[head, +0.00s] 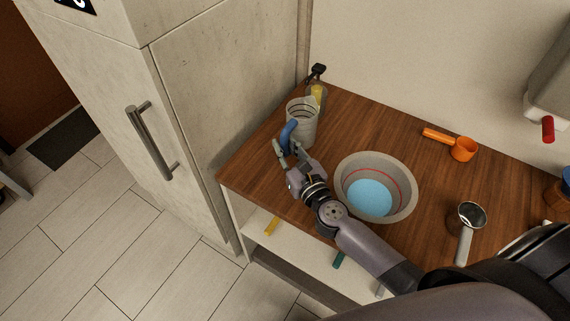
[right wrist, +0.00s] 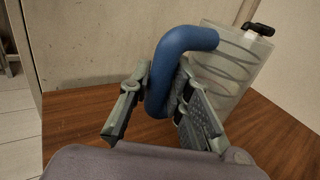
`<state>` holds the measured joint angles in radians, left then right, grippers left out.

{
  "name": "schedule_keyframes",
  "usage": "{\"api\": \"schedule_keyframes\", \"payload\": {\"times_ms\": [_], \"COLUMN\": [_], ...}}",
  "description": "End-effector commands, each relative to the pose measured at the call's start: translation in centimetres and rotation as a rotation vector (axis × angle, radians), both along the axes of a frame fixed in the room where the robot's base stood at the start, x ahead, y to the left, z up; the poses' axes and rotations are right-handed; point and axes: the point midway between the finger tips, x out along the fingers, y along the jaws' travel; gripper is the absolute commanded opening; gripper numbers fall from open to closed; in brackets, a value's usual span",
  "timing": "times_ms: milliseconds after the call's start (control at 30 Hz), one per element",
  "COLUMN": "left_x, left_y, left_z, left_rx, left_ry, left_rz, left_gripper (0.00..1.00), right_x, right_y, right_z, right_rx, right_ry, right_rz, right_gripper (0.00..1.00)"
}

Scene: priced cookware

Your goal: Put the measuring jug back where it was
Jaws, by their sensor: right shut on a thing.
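The measuring jug (head: 303,124) is a clear grey, ridged vessel with a blue handle (head: 289,133). It stands upright at the back left of the wooden counter, or just above it; I cannot tell which. My right gripper (head: 286,149) is shut on the blue handle, which also shows between the fingers in the right wrist view (right wrist: 166,88). The jug's body (right wrist: 226,66) is beyond the handle there. My left gripper is not in view.
A bottle with a black top (head: 317,92) stands close behind the jug. A grey bowl with blue contents (head: 347,171) is right of my gripper. An orange scoop (head: 462,149) and a metal cup with a handle (head: 466,218) lie further right. A tall cabinet (head: 205,110) borders the left.

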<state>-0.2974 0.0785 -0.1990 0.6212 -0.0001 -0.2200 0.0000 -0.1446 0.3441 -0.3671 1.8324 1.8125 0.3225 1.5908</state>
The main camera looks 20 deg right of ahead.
Motion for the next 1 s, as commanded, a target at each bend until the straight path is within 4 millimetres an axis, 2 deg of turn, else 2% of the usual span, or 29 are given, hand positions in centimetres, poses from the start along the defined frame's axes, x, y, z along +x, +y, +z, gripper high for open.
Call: {"api": "schedule_keyframes", "payload": {"times_ms": [333, 800, 833, 1000], "left_x": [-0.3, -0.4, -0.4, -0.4], "left_y": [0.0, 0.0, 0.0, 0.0], "left_z": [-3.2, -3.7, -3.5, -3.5], "left_rx": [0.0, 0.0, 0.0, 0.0], "left_ry": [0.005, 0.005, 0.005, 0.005], "left_rz": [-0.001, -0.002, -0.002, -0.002], "left_gripper": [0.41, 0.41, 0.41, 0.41], "right_x": [0.0, 0.0, 0.0, 0.0], "right_y": [0.0, 0.0, 0.0, 0.0], "right_z": [-4.5, -5.1, -5.0, -4.9], "right_rx": [-0.003, 0.0, 0.0, 0.0], "right_ry": [-0.001, -0.002, -0.001, -0.001], "right_rz": [0.0, 0.0, 0.0, 0.0], "right_gripper": [0.0, 0.0, 0.2, 0.31]}}
